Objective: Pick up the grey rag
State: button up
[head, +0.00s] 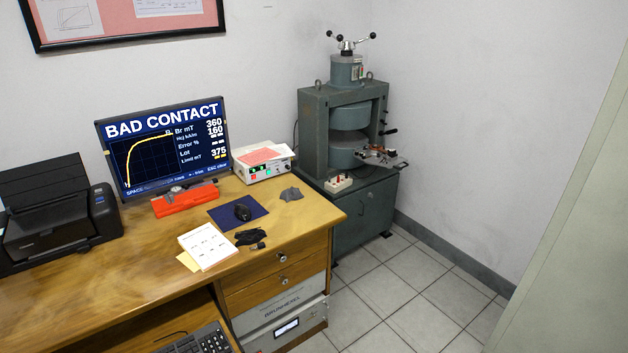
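A small grey rag (291,194) lies flat and crumpled on the wooden desk (315,212), near its right end. It is to the right of the blue mouse pad and in front of the white instrument box. Nothing lies on top of it. My gripper is not in this view.
A mouse (242,212) on its pad, a black crumpled item (250,237), papers (207,246) and a red case (185,200) lie nearby. The monitor (165,145) and instrument box (262,162) stand behind. A green press (345,130) stands right of the desk. The tiled floor (410,285) is clear.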

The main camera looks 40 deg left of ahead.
aim_at(292, 194)
jog(key=u, duration=0.4)
jog(key=i, duration=1.6)
jog(key=u, duration=1.8)
jog(key=i, duration=1.1)
jog(key=u, duration=1.15)
jog(key=i, duration=0.55)
jog(key=u, duration=0.15)
